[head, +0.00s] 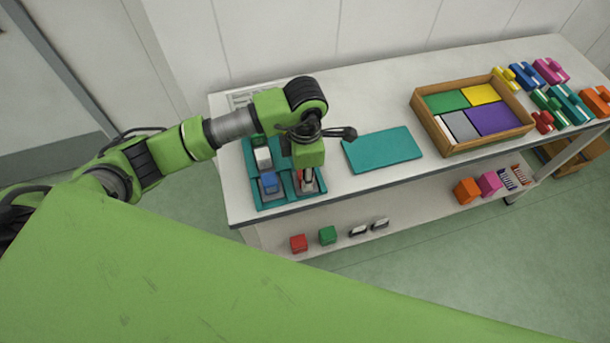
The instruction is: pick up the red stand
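My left gripper (307,178) points down over the right part of a teal tray (273,202) at the near left end of the table. Something red and dark shows at its fingertips, but it is too small and covered to tell whether the fingers hold it. A small red piece (543,122) lies at the far right of the table. A red cube (298,243) sits on the lower shelf. I cannot tell which red thing is the stand. My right gripper is not in view.
The tray also holds a blue block (269,184) and a white block (263,158). A flat teal mat (383,150) lies right of it. A wooden box (436,128) has green, yellow, grey and purple sections. Several coloured pieces crowd the far right; the table between mat and wall is clear.

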